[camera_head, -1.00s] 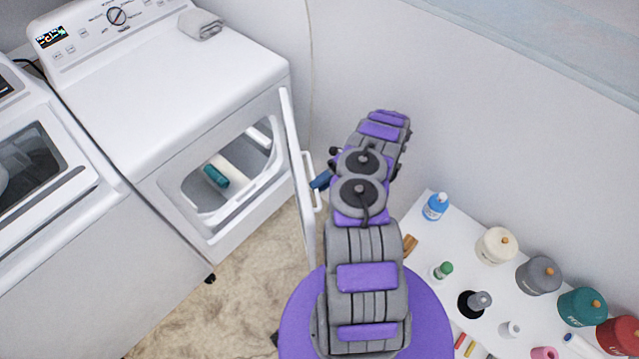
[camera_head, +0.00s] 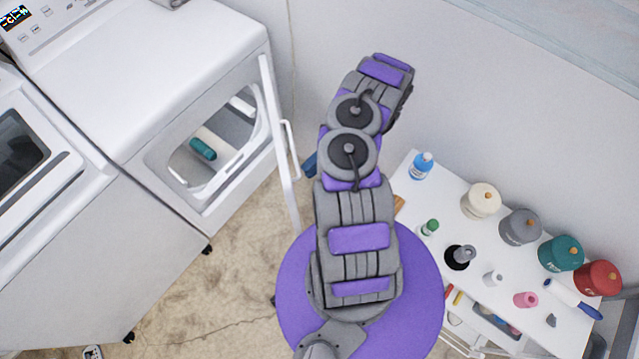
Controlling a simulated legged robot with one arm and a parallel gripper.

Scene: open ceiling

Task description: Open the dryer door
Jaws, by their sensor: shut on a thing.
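The white dryer (camera_head: 160,85) stands at the left, and its front opening shows. The dryer door (camera_head: 277,140) stands open, swung out from the right side of the opening and seen nearly edge-on. Its white handle (camera_head: 290,150) is on the right face of the door, beside my arm, with a visible gap between them. A teal-capped white item (camera_head: 203,148) shows inside the drum. My gripper is hidden behind my arm, so its fingers and anything in them cannot be seen.
A second white machine (camera_head: 60,240) is at the left. A white table (camera_head: 405,190) with bottles and several lidded jars is at the right. A blue item (camera_head: 310,163) shows partly behind my arm. Beige floor (camera_head: 225,270) lies free before the dryer.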

